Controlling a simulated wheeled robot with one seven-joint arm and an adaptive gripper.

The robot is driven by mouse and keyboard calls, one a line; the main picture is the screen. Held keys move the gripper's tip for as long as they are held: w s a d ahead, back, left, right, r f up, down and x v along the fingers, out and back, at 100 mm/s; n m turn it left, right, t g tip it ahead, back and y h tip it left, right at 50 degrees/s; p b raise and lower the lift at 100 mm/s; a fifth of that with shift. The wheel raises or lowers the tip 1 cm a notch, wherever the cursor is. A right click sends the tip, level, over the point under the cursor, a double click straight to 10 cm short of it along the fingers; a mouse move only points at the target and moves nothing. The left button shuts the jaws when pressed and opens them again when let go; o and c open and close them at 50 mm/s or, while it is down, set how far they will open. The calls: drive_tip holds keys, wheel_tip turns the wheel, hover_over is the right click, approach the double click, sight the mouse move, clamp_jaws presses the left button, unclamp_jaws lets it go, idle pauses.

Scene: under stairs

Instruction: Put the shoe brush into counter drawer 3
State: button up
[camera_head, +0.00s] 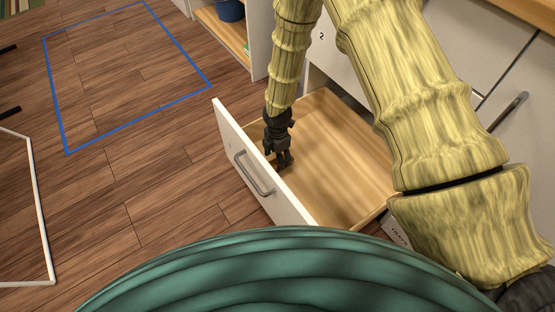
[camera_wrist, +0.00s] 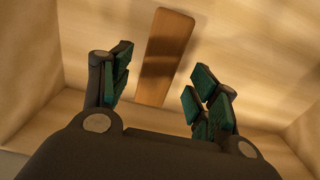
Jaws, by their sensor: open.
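The shoe brush (camera_wrist: 167,52), a long brown wooden piece, lies in the open drawer, on its pale wooden floor as far as the wrist view shows. My gripper (camera_head: 284,163) is inside the drawer (camera_head: 335,150), close behind its white front with a metal handle. The wrist view shows its green-padded fingers (camera_wrist: 160,82) spread apart, with the brush beyond and between them, not gripped. In the head view the brush cannot be made out, and my gripper covers part of the drawer floor. No number is legible on the open drawer's front.
A white front marked 2 (camera_head: 321,37) stands above and behind the open drawer. Another handle (camera_head: 508,125) is at the right. A shelf with a blue bucket (camera_head: 230,9) stands at the top. The wooden floor (camera_head: 150,190) left of the drawer is clear, with a blue outline (camera_head: 67,152) on it.

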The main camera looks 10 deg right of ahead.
wheel_tip(320, 180, up, 7)
drive_tip(key=p, duration=0.2)
drive_tip(key=shift+r, duration=0.1)
idle(1.2)
